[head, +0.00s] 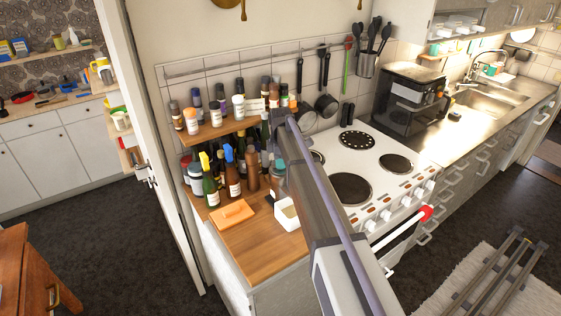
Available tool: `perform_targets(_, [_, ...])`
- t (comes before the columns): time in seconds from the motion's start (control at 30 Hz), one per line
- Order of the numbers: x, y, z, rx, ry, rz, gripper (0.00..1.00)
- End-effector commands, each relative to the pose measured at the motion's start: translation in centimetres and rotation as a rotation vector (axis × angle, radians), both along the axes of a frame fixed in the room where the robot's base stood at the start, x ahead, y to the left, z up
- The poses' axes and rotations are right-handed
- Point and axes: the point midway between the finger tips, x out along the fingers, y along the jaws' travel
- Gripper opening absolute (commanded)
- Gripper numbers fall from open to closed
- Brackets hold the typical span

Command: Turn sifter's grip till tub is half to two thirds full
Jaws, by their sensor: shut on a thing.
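A small white square tub (288,214) stands on the wooden counter, partly behind my arm. Its inside looks pale, but I cannot tell how full it is. Just above and behind it is a brownish-grey cylinder, which looks like the sifter (278,178); my arm hides its right side. My gripper (277,150) is at the far end of my arm, at the top of the sifter, mostly hidden. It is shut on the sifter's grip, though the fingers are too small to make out.
An orange block-like thing (232,213) lies left of the tub. Several bottles (210,180) crowd the counter behind, under a wooden shelf (215,129) of jars. The white cooker (385,185) is to the right. The counter's front-left part (250,250) is clear.

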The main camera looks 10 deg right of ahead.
Motion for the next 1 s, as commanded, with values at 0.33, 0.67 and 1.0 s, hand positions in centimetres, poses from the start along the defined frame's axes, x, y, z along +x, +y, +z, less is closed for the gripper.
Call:
perform_targets(0.33, [-0.02,-0.01,-0.01,0.000,0.001,-0.216,0.00])
perform_targets(0.67, [-0.03,-0.01,-0.01,-0.001,0.001,-0.438,0.00])
perform_targets(1.0, [-0.03,-0.01,-0.02,-0.001,0.001,-0.543,0.00])
